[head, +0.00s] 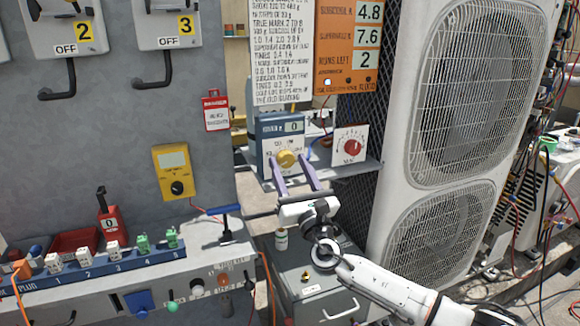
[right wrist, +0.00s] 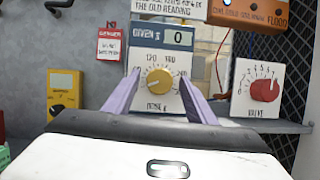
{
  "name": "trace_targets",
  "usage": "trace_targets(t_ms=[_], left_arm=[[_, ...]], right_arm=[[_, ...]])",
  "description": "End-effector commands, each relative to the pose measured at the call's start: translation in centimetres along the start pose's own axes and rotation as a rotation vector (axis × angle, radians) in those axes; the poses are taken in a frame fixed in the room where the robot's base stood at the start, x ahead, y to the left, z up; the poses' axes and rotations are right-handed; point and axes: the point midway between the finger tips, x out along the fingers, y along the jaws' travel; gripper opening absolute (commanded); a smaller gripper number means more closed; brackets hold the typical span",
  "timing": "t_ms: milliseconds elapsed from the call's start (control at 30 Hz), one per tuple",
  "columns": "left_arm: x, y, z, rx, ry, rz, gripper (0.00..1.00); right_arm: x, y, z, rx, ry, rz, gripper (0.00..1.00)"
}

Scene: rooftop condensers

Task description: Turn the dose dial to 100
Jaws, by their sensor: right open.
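The dose dial is a yellow round knob (head: 287,159) on the white face of a blue box (head: 267,128). In the right wrist view the knob (right wrist: 158,81) has numbers around it, 120 among them; its pointer is too small to read surely. The box's small display (right wrist: 178,38) shows 0. My right gripper (head: 288,168) is open in front of the box. Its two purple fingers stand left and right of the knob, and the wrist view (right wrist: 159,84) shows them either side of it. Whether they touch it I cannot tell. My left gripper is not in view.
A white valve panel with a red knob (head: 353,147) stands right of the box on a shelf (head: 358,168). An orange display board (head: 347,45) hangs above. A large condenser (head: 470,90) stands right. A yellow meter (head: 174,172) and red tag (head: 216,112) are left.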

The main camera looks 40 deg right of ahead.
Motion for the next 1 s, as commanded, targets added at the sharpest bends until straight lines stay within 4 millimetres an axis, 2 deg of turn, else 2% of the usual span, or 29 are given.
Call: trace_targets(t_ms=[167,400,433,767,1000], left_arm=[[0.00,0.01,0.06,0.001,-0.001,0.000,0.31],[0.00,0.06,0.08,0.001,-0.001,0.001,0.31],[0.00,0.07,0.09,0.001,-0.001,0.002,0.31],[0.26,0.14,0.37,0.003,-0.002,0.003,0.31],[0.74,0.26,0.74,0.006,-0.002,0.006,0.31]], right_arm=[[-0.03,0.02,-0.03,0.001,0.001,0.000,0.51],[-0.04,0.01,-0.03,0.001,0.000,0.000,0.12],[-0.05,0.01,-0.03,0.001,0.000,0.000,0.10],[-0.10,0.09,-0.12,0.051,0.000,-0.020,0.10],[-0.13,0.24,-0.17,0.194,0.000,-0.079,0.10]])
